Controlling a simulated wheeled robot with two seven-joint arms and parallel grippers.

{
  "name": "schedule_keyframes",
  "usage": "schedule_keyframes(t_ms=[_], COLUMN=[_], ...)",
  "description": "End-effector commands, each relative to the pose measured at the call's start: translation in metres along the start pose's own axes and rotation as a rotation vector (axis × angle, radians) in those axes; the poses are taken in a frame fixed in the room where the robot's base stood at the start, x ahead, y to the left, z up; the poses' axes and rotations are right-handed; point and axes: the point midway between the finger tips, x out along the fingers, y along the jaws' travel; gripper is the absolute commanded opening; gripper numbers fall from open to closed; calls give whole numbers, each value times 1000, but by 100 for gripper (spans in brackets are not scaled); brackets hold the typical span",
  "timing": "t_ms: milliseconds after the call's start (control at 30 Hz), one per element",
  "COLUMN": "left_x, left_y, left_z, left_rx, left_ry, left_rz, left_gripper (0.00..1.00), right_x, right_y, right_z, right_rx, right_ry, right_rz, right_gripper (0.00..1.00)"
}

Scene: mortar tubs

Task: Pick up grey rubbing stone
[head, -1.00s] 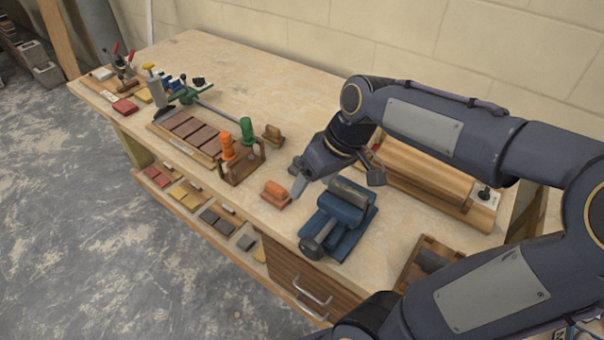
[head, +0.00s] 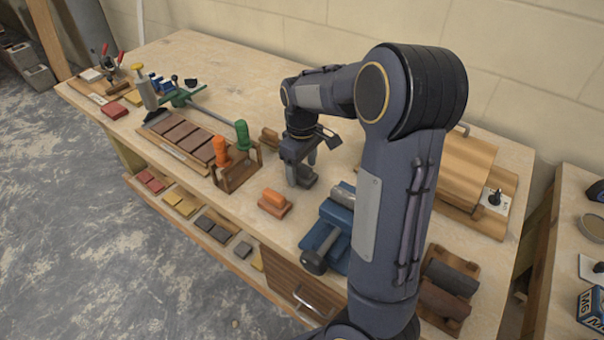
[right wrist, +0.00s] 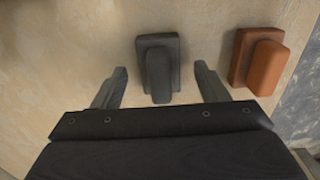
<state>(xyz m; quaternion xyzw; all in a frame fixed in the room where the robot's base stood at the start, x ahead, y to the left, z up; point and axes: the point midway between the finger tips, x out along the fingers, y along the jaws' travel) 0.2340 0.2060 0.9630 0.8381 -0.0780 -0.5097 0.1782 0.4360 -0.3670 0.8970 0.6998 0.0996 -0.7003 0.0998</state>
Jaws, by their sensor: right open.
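The grey rubbing stone (head: 306,177) sits on the workbench; it is a dark grey block with a raised grip, partly hidden by my right gripper in the head view. In the right wrist view the grey rubbing stone (right wrist: 158,68) lies between the fingertips, with gaps on both sides. My right gripper (head: 302,172) points down over it, open and empty; it also shows in the right wrist view (right wrist: 160,80). An orange rubbing stone (head: 274,201) lies nearby, to the right in the right wrist view (right wrist: 260,60). My left gripper is not in view.
A blue vise (head: 330,235) stands close to the right of the orange stone. A wooden rack with orange and green handles (head: 236,172) stands to the left. A wooden tray with dark rolls (head: 447,285) lies at the right. Bare bench (head: 265,100) lies behind.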

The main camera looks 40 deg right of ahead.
Motion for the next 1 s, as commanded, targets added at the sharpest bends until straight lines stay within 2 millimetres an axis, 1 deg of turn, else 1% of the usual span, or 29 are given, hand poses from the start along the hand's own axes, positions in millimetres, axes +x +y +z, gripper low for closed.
schedule_keyframes(t_ms=[33, 100, 333, 733, 1000], left_x=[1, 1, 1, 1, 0], left_y=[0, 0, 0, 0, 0], left_z=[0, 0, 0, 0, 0], left_rx=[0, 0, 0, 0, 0], left_ry=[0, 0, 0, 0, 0], left_rz=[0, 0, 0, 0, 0], left_gripper=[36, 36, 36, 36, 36], right_x=[6, 9, 10, 10, 8], right_y=[0, 0, 0, 0, 0], right_z=[1, 0, 0, 0, 0], right_rx=[0, 0, 1, 1, 1], right_ry=[-3, 0, 1, 1, 2], right_rz=[-1, 0, 0, -1, 0], right_gripper=[67, 67, 67, 15, 14])
